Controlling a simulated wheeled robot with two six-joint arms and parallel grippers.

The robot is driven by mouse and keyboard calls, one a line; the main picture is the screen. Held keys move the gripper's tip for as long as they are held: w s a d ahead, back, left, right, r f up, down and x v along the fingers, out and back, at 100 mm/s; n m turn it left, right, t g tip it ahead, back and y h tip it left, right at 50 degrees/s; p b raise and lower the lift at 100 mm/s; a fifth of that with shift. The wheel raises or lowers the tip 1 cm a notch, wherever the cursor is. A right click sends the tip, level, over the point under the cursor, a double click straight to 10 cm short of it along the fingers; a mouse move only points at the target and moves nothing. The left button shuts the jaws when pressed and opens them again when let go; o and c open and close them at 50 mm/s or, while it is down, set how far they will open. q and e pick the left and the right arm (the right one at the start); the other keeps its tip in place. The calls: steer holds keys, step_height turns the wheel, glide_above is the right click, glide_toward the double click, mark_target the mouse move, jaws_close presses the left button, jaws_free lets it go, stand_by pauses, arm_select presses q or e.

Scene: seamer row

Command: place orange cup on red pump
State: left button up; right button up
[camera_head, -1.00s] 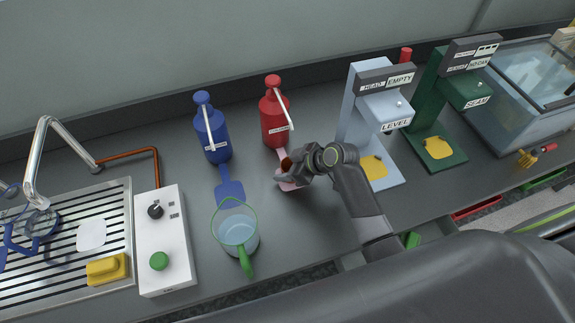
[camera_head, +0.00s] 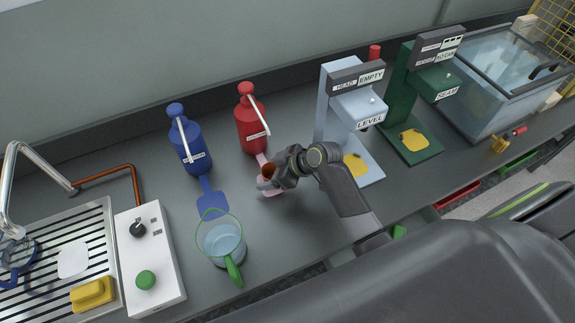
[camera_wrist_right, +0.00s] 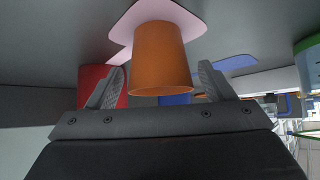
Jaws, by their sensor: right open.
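The orange cup (camera_head: 268,170) stands on the pink pad (camera_head: 271,191) in front of the red pump (camera_head: 251,125), partly hidden by my right gripper (camera_head: 266,181). In the right wrist view, which looks upside down, the cup (camera_wrist_right: 162,62) meets the pink pad (camera_wrist_right: 125,27). There my right gripper (camera_wrist_right: 160,82) is open, with one finger on each side of the cup and a small gap at both sides. The red pump's body (camera_wrist_right: 92,80) shows behind the left finger. My left gripper is not in view.
A blue pump (camera_head: 190,145) with a blue pad (camera_head: 212,201) stands to the left. A glass jug (camera_head: 222,243) with a green handle is near the front. A light-blue machine (camera_head: 332,110) and a green machine (camera_head: 402,90) stand to the right. A white control box (camera_head: 150,258) is at the left.

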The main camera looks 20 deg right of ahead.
steer(key=v, duration=1)
steer(key=shift+s+d+r+b, duration=0.15)
steer(key=shift+r+b, duration=0.15)
